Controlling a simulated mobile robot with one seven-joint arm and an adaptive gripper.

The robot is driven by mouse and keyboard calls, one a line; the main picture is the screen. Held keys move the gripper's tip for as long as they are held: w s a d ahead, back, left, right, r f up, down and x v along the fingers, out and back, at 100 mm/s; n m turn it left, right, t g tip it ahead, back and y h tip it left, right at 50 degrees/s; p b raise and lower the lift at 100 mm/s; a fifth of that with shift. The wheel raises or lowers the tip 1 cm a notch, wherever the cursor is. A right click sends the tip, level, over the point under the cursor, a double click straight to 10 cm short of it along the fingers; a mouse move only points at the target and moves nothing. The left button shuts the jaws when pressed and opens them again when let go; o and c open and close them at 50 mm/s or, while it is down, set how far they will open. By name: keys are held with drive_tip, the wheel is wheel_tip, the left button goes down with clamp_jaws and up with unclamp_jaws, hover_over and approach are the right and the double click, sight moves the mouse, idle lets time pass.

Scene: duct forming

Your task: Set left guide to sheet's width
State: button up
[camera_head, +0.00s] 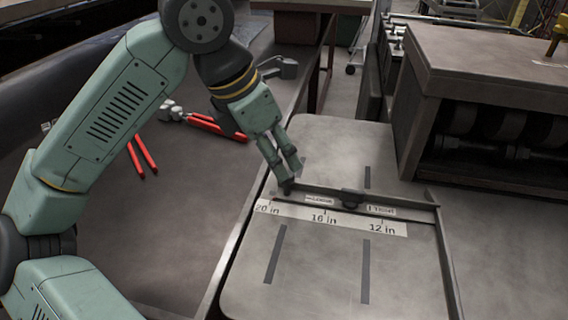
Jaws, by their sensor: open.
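A grey plate with rounded corners (318,285) carries a white scale strip (345,221) marked 20 in, 16 in and 12 in. A dark crossbar (400,203) runs along the strip's far side, with a small dark knob (352,197) and two labels, one reading Loose and one seemingly Tight. My gripper (289,180) points down at the crossbar's left end, near the 20 in mark. Its fingers are open; whether they touch the bar or a guide part there, I cannot tell. The left guide is not clearly distinguishable, and I see no separate metal sheet.
A rail (447,265) runs along the plate's right side. A large machine with rollers (490,70) stands at the back right. Red-handled tools (217,126) lie on the dark bench at left, beside my arm. The plate's front area is clear.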

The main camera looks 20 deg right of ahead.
drive_tip(key=shift+p+x, duration=0.3)
drive_tip(key=shift+x, duration=2.1)
clamp_jaws()
